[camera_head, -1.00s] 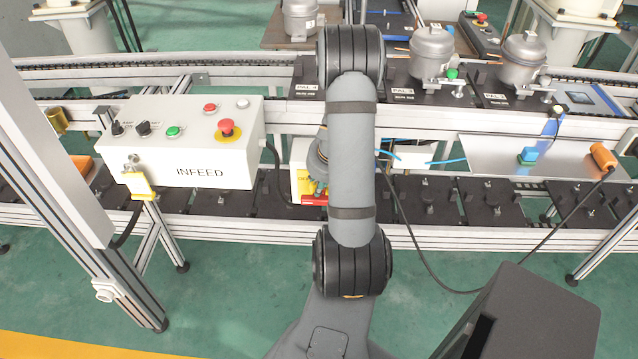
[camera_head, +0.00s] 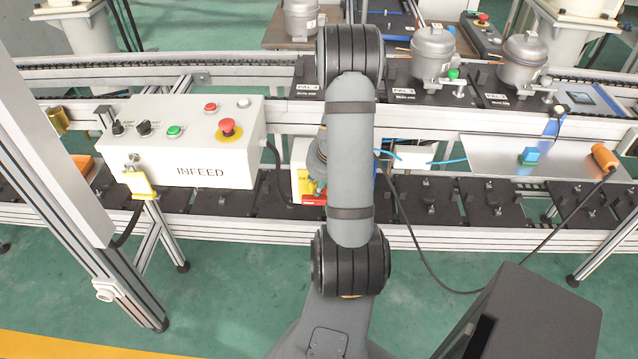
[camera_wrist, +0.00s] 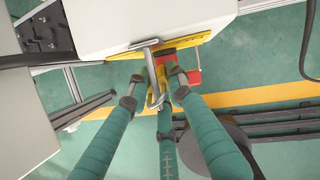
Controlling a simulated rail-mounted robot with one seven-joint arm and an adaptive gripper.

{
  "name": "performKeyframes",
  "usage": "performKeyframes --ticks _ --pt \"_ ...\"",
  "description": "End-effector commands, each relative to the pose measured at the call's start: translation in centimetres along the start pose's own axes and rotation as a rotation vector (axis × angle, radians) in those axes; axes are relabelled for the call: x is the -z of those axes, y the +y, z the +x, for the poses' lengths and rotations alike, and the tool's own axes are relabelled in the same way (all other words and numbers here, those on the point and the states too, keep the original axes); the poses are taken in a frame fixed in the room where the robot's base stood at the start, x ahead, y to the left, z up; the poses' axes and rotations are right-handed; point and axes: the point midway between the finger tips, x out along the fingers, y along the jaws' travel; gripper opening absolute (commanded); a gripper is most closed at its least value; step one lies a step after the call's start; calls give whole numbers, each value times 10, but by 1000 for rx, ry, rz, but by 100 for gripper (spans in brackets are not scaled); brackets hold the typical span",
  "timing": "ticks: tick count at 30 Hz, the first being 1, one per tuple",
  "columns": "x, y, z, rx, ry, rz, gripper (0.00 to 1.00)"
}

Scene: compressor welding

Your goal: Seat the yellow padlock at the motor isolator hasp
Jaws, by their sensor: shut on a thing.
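In the wrist view my gripper (camera_wrist: 155,80) has its green fingers closed around a small yellow body with a bent metal shackle, the yellow padlock (camera_wrist: 162,72). The fingers hide much of the padlock. The shackle reaches up to a flat metal hasp piece (camera_wrist: 145,43) at the edge of a white box; I cannot tell whether it passes through it. A yellow plate with a red part (camera_wrist: 193,74), the isolator, lies just beyond the fingertips. In the head view the isolator's yellow-and-white housing (camera_head: 300,170) shows left of my arm, which hides most of the gripper.
The white INFEED box (camera_head: 190,150) with buttons and a yellow tag (camera_head: 140,185) stands left of my arm. A dark cable (camera_head: 410,235) hangs to the right. The conveyor (camera_head: 440,205) with dark pallets runs behind. Frame rails are close to the gripper in the wrist view.

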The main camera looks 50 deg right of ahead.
Motion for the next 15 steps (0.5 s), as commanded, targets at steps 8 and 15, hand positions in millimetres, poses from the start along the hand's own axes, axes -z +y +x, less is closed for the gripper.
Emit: performKeyframes --ticks 8,15 --pt "-6 -2 -2 2 -11 -1 0" --pt "-10 -4 -1 3 -13 0 0"
